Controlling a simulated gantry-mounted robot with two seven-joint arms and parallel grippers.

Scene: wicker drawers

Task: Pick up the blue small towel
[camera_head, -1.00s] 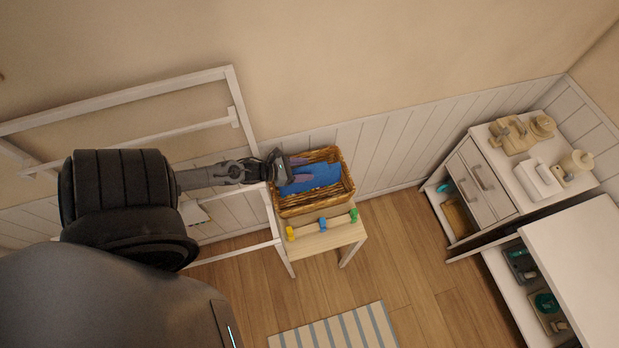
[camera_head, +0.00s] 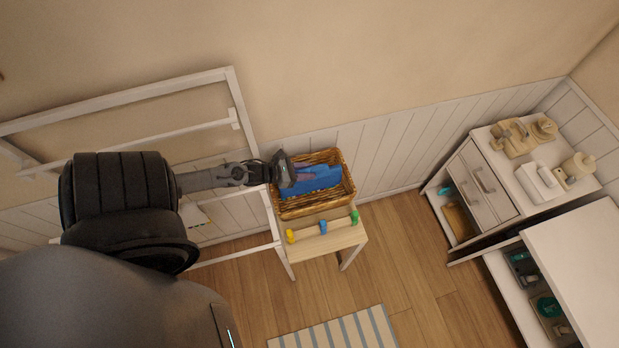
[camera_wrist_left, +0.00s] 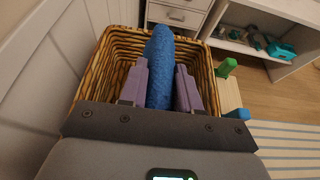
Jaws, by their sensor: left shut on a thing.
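The blue small towel (camera_head: 322,178) lies in the wicker basket (camera_head: 318,208) on a small wooden stand. My left gripper (camera_head: 304,173) reaches into the basket from the left, with its fingers at the towel. In the left wrist view the two purple fingers (camera_wrist_left: 161,88) are shut on the blue towel (camera_wrist_left: 160,62), which stands bunched up between them. The wicker basket (camera_wrist_left: 88,88) surrounds the fingers in that view. The towel's lower part is hidden by the gripper. My right gripper is not in view.
The wooden stand (camera_head: 322,245) has yellow, blue and green pegs along its front. A white rack (camera_head: 235,95) stands at the left. A white cabinet (camera_head: 485,185) with open lower storage is at the right. A striped rug (camera_head: 335,332) lies on the floor.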

